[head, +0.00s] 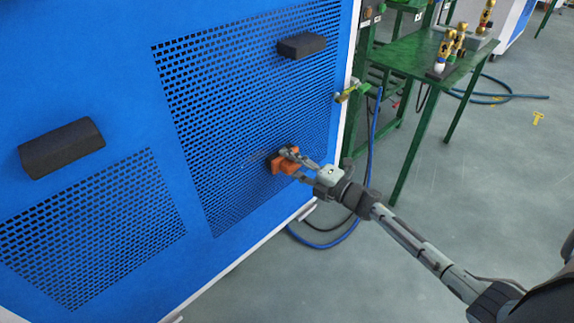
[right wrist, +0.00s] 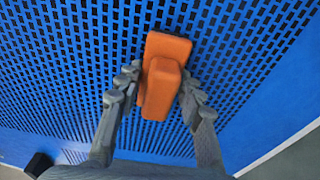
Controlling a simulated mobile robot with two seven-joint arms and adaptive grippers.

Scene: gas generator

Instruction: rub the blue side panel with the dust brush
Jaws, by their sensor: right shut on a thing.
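The blue side panel (head: 120,60) fills the left of the head view, with perforated grilles and dark handles on it. The dust brush (head: 283,164) is an orange block at the lower right part of the large grille. My right gripper (head: 290,158) is shut on it and holds it against or very close to the panel; exact contact is hard to tell. In the right wrist view the orange brush (right wrist: 165,75) lies between the two fingers, over the grille of the blue panel (right wrist: 60,70). The brush's bristles are hidden. My left gripper is out of view.
Two dark handles (head: 61,147) (head: 302,45) stick out from the panel. A green table (head: 425,55) with brass fittings (head: 445,45) stands at the right. A blue hose (head: 372,140) hangs beside the panel's right edge. The floor (head: 480,180) at right is mostly open.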

